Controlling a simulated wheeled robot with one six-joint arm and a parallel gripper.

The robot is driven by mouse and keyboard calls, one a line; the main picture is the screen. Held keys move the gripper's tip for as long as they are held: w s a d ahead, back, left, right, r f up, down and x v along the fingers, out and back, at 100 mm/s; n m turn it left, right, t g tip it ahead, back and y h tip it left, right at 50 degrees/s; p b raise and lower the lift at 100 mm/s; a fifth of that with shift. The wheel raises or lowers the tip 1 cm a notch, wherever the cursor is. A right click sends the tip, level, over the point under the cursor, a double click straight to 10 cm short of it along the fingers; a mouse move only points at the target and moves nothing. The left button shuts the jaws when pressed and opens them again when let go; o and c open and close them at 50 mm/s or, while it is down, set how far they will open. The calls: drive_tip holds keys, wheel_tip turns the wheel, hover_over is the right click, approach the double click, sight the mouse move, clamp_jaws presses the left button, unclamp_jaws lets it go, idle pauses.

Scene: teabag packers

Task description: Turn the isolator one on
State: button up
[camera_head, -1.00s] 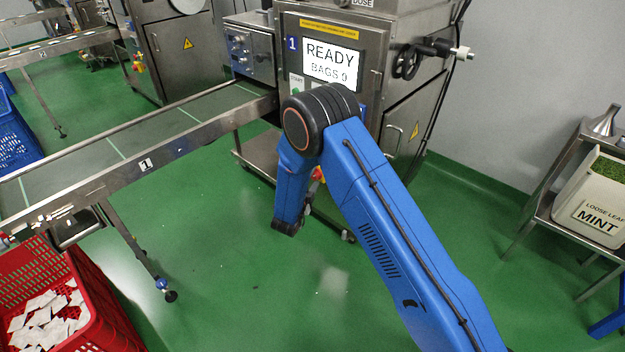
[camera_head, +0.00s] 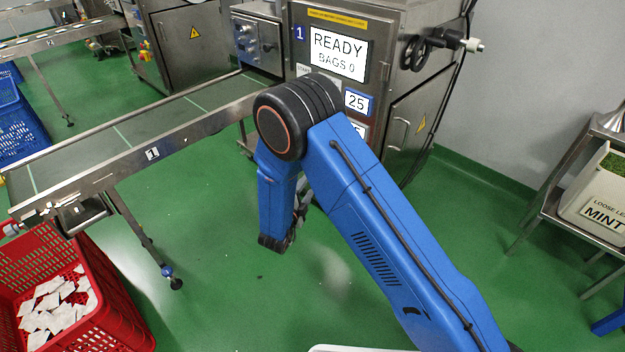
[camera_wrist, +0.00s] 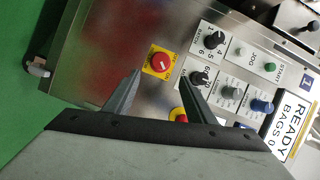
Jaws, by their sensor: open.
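In the wrist view a red rotary knob on a yellow square plate (camera_wrist: 160,61), which looks like the isolator, sits on the steel front of machine 1. Its label is too small to read. My gripper (camera_wrist: 161,77) is open and empty, its two fingers pointing toward the panel on either side of the knob's line. The fingertips appear short of the knob, though contact cannot be judged for certain. In the head view machine 1 (camera_head: 400,75) shows "READY BAGS 0" on its screen (camera_head: 339,54). There my arm hides the isolator and most of my gripper.
Black selector knobs (camera_wrist: 214,39), a green start button (camera_wrist: 269,66) and a partly hidden red-and-yellow control (camera_wrist: 179,115) are close by on the panel. Conveyor 1 (camera_head: 150,153) runs left of my arm. A red crate (camera_head: 118,310) of teabags stands front left. A mint bin (camera_head: 600,212) stands right.

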drive_tip(key=v, duration=0.5)
drive_tip(key=shift+s+a, duration=0.1)
drive_tip(key=shift+s, duration=0.25)
drive_tip(key=shift+r, duration=0.1)
